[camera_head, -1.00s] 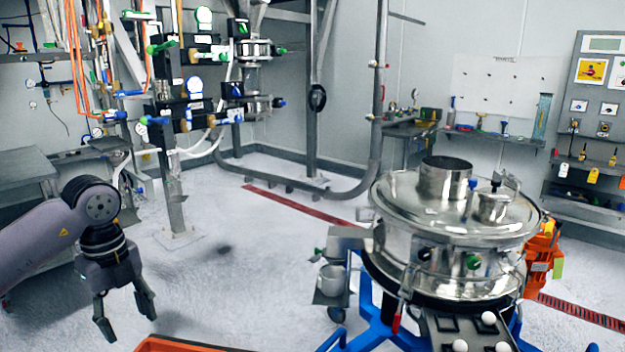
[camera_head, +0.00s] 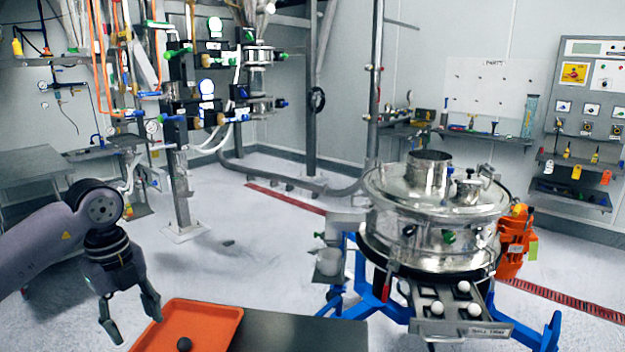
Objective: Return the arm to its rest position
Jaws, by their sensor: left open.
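My left gripper (camera_head: 131,320) hangs from the left arm at the lower left, fingers pointing down and spread apart. It is open and nothing shows between its fingers. It is just left of an orange tray (camera_head: 215,318), its right finger overlapping the tray's left edge in the picture. The left arm (camera_head: 50,240) comes in from the left edge, bent down at the wrist. My right gripper is out of view.
The steel sifter (camera_head: 430,215) stands on a blue frame (camera_head: 372,305) at right. A grey bench (camera_head: 30,165) is at left. Open floor lies between.

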